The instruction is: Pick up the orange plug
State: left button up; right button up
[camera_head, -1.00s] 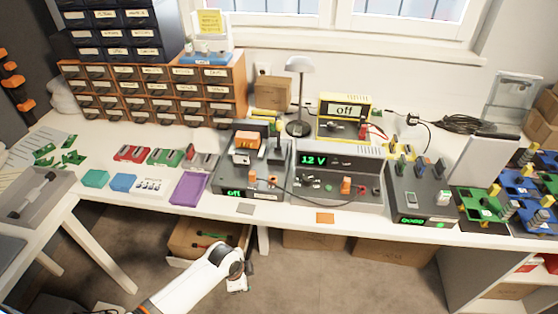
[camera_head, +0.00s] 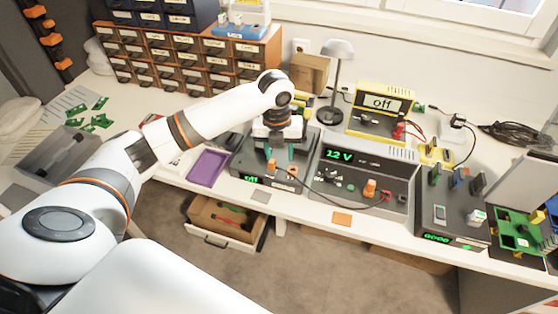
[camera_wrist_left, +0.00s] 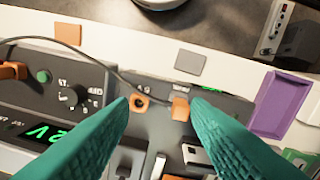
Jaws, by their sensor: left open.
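An orange plug (camera_wrist_left: 180,108) stands on the front of the grey "off" box (camera_wrist_left: 228,103) in the left wrist view, with an orange-ringed socket (camera_wrist_left: 139,102) beside it. The plug also shows in the head view (camera_head: 271,166), just below the fingers. My left gripper (camera_head: 280,153) is open and empty, pointing down over this box; its teal fingers frame plug and socket in the left wrist view (camera_wrist_left: 159,104). Another orange plug (camera_head: 370,187) stands on the 12 V box (camera_head: 345,205). My right gripper is not in view.
A dark cable (camera_wrist_left: 112,68) runs across the boxes close to the left fingers. A purple tray (camera_head: 208,166) lies left of the "off" box. A lamp (camera_head: 335,85) and a yellow "off" meter (camera_head: 380,105) stand behind. An orange square (camera_head: 342,219) lies at the bench's front edge.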

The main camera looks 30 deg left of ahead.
aim_at(272, 161)
pick_arm(q)
jog(key=w+a+r+m, duration=0.1)
jog(key=a+r+m, duration=0.2)
jog(key=r, duration=0.1)
jog(key=f, duration=0.3)
jog(key=f+p, duration=0.1)
jog(key=f, duration=0.2)
jog(key=shift+w+a+f, duration=0.1)
jog(key=shift+w, duration=0.1)
notch_tip(272, 161, down, 5)
jog(key=shift+a+f+p, duration=0.1)
jog(key=shift+p, duration=0.4)
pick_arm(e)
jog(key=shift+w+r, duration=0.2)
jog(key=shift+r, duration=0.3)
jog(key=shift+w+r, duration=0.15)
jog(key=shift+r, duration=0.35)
pick_arm(q)
jog(key=shift+c, duration=0.2)
grip_shut()
